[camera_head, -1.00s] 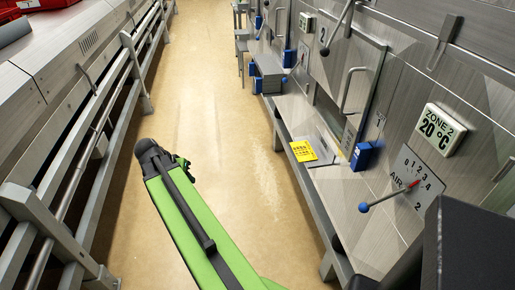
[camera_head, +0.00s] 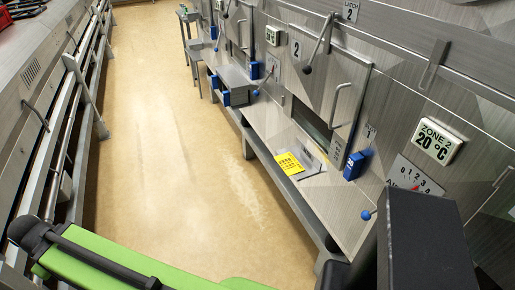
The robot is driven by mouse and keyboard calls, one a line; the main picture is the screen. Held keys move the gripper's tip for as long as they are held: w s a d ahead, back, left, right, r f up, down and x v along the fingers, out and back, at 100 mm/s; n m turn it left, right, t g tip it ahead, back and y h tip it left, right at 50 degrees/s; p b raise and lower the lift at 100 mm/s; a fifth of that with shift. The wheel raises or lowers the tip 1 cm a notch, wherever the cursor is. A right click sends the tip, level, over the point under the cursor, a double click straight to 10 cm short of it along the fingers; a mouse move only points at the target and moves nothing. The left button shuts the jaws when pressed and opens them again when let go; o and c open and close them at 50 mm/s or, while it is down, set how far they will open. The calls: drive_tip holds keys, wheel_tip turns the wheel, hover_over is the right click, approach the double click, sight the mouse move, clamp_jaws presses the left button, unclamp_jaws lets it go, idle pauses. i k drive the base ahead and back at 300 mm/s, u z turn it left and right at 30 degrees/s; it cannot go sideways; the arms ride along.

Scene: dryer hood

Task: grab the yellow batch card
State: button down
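The yellow batch card (camera_head: 290,163) lies flat on the steel ledge (camera_head: 268,125) along the right-hand machine wall. It is at the ledge's aisle-side edge, and dark print shows on it. A grey-white sheet or plate (camera_head: 309,161) lies right beside it. My green arm crosses the bottom left of the picture, well apart from the card. Its dark joint is at the left edge, and my gripper's fingers do not show.
A blue box (camera_head: 354,166) and a blue-knobbed lever (camera_head: 367,215) stick out from the wall near the ledge. A metal railing (camera_head: 85,85) runs along the left. The tan floor (camera_head: 150,120) between is clear.

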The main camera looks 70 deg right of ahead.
sight(288, 163)
drive_tip(key=z, duration=0.5)
drive_tip(key=i, duration=1.9)
drive_tip(key=z, duration=1.4)
drive_tip(key=i, duration=0.65)
drive_tip(key=z, duration=0.3)
drive_tip(key=k, duration=0.55)
drive_tip(key=z, duration=0.15)
drive_tip(key=i, duration=0.55)
drive_tip(key=u, duration=0.05)
